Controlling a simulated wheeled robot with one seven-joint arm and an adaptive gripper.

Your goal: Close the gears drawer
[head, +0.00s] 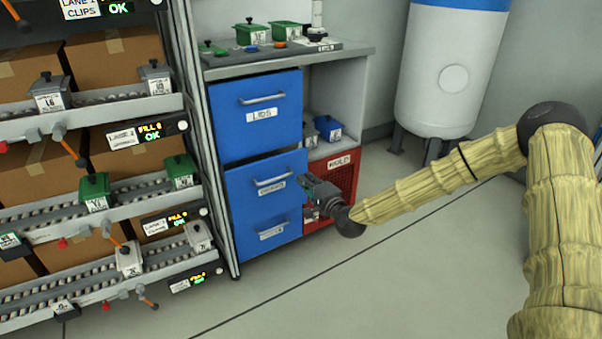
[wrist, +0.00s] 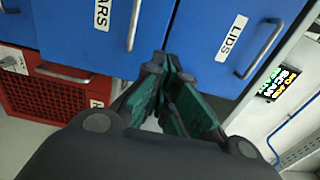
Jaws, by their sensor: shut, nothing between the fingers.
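The gears drawer (head: 249,197) is the middle blue front of the cabinet in the head view, below the lids drawer (head: 243,118). Its bar handle (head: 272,181) is at the top, with a label under it. My gripper (head: 306,196) is at the drawer's right edge. In the wrist view my gripper (wrist: 168,62) is shut and empty, its tips close to the blue fronts; contact is unclear.
A third blue drawer (head: 268,238) is below. A red mesh-fronted bin (wrist: 60,95) marked HOLD is beside the drawers. A gravity-feed rack (head: 190,130) stands at left, a white tank (head: 445,75) behind. The floor in front is clear.

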